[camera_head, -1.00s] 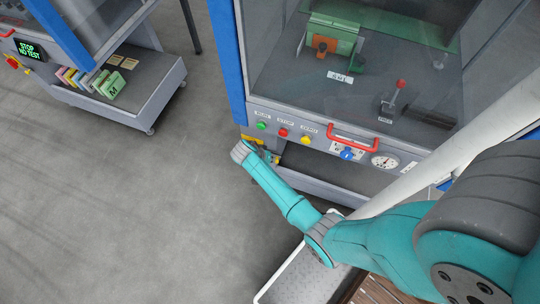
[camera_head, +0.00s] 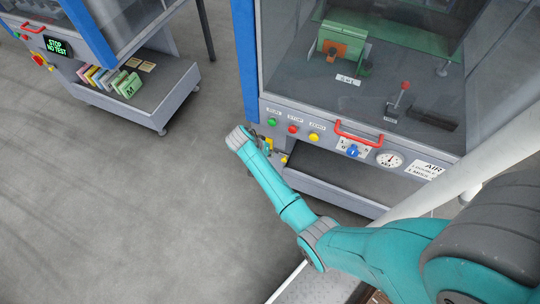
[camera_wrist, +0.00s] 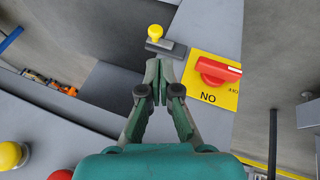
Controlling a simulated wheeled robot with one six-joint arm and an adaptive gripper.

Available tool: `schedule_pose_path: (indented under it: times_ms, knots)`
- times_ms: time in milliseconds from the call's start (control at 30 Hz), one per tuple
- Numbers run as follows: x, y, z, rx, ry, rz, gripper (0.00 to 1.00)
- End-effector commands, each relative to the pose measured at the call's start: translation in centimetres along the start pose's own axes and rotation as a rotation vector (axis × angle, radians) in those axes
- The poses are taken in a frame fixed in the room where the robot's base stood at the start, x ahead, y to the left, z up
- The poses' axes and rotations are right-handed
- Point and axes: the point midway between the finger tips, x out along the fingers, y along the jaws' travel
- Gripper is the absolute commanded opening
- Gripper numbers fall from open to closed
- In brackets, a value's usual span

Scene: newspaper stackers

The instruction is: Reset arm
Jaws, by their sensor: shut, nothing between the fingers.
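My gripper (camera_wrist: 158,92) shows in the wrist view. Its two fingers are shut together with nothing between them. It points at a grey panel edge, close to a small yellow knob (camera_wrist: 155,32) on a dark base and a red rotary handle (camera_wrist: 213,70) on a yellow plate marked "NO". In the head view my teal arm reaches to the front of the machine, and its wrist hides most of the gripper. I cannot tell whether the fingertips touch the panel.
The glass-fronted machine has green (camera_head: 272,121), red (camera_head: 293,128) and yellow (camera_head: 314,138) buttons, a red bar handle (camera_head: 358,137) and a gauge (camera_head: 389,159). Open grey floor (camera_head: 120,210) lies between.

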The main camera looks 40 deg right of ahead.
Motion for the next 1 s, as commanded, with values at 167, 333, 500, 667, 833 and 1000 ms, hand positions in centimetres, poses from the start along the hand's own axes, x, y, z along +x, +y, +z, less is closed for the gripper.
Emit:
schedule_pose_path:
  times_ms: [167, 333, 500, 667, 833, 1000]
  knots:
    - [0.0, 0.0, 0.0, 0.0, 0.0, 0.0, 0.0]
    - [0.0, 0.0, 0.0, 0.0, 0.0, 0.0, 0.0]
    - [0.6, 0.2, 1.2, -0.023, 0.011, -0.026, 0.0]
    - [2.1, 0.9, 5.0, -0.104, 0.052, -0.12, 0.0]
    - [2.9, 2.1, 9.7, -0.204, 0.119, -0.256, 0.0]
    - [2.4, 4.0, 14.0, -0.294, 0.194, -0.384, 0.0]
